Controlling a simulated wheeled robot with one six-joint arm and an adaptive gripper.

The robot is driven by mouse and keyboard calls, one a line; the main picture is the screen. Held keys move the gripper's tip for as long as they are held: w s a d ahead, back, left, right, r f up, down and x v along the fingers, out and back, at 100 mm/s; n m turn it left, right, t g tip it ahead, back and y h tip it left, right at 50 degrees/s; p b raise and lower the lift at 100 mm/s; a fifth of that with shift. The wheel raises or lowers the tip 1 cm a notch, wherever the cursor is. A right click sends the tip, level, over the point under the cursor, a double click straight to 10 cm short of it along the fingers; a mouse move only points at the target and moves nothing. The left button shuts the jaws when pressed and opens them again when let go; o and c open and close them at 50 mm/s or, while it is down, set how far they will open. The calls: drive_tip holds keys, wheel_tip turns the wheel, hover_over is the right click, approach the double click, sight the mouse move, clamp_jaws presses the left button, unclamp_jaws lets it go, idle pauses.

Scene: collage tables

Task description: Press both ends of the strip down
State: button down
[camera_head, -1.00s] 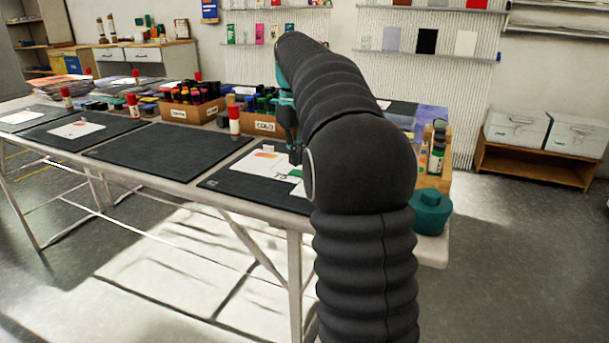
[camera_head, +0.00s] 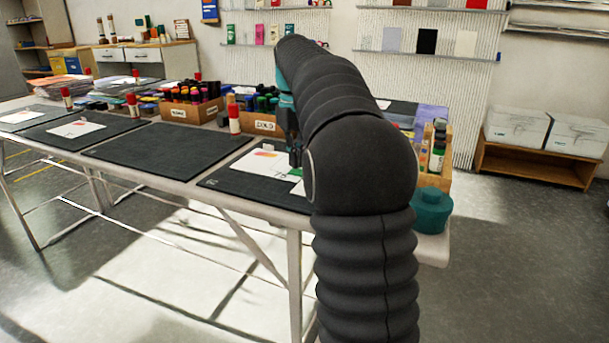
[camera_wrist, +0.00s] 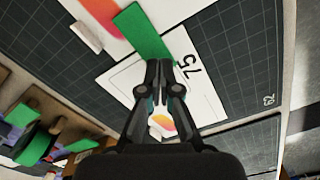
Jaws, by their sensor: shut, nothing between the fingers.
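The green strip (camera_wrist: 144,34) lies flat across two white cards on a dark gridded mat in the wrist view. One card (camera_wrist: 112,38) has a red-orange print. The other card (camera_wrist: 124,84) has a black mark and an orange-yellow print. My gripper (camera_wrist: 166,64) is shut and empty, with its fingertips over or at the strip's nearer end; I cannot tell whether they touch it. In the head view the strip (camera_head: 296,173) shows as a small green patch below my gripper (camera_head: 295,164), partly hidden by my arm.
The mat (camera_head: 237,181) lies near the table's front edge. Behind it stand a red-and-white glue stick (camera_head: 234,120) and cardboard boxes of markers (camera_head: 264,125). An empty mat (camera_head: 165,152) is left.

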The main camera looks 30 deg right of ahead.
drive_tip(key=shift+f+b, duration=0.4)
drive_tip(key=shift+f, duration=0.3)
idle(0.6)
drive_tip(key=shift+r, duration=0.15)
drive_tip(key=shift+r+p, duration=2.05)
drive_tip(key=shift+r, duration=1.35)
